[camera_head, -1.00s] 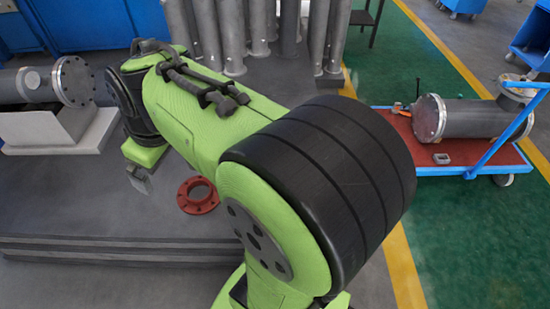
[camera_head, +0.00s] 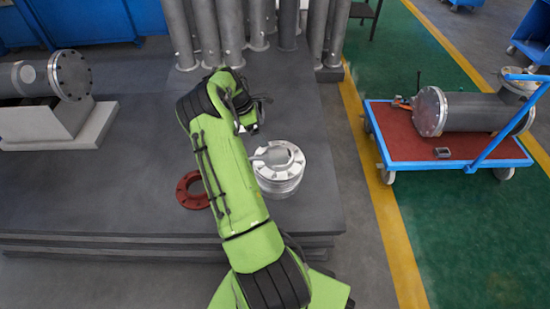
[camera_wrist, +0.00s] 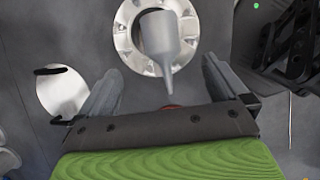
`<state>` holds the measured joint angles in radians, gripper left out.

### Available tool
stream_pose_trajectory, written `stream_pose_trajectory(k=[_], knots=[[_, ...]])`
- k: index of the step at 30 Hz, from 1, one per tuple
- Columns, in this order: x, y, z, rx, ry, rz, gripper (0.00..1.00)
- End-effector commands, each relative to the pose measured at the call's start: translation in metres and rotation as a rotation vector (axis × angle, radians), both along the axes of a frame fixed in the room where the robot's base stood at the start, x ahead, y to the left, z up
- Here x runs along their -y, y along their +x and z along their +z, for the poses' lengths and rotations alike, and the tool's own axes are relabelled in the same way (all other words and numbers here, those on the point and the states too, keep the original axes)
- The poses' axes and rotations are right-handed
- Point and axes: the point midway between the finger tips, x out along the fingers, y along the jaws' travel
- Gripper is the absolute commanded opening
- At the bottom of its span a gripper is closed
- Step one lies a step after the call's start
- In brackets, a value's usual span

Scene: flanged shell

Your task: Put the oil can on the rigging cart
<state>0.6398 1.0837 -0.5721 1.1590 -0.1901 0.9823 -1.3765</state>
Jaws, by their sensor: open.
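The oil can (camera_wrist: 168,38) looks like a grey cylinder narrowing to a thin spout. In the wrist view it overlaps a silver flange (camera_wrist: 124,38), with its spout toward my gripper; whether it rests on the flange is unclear. My gripper (camera_wrist: 165,92) is open and empty, its fingers apart on either side of the spout's line. The rigging cart (camera_head: 388,132), blue with a red deck, stands to the right on the green floor.
The cart carries a flanged grey shell (camera_head: 470,114) and a small metal block (camera_head: 442,153); its front left deck is bare. A red ring (camera_head: 187,198) lies left of my arm. Upright pipes (camera_head: 255,25) stand behind. A pipe on a pale block (camera_head: 60,125) is at left.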

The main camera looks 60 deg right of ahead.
Motion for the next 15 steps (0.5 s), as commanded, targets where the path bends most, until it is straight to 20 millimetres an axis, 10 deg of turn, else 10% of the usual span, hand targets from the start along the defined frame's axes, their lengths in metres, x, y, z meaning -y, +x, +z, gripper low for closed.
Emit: stream_pose_trajectory(k=[6, 15], knots=[[0.011, -0.018, -0.056, -0.001, 0.002, -0.002, 1.0], [0.017, -0.028, -0.088, 0.0, 0.001, -0.003, 1.0]])
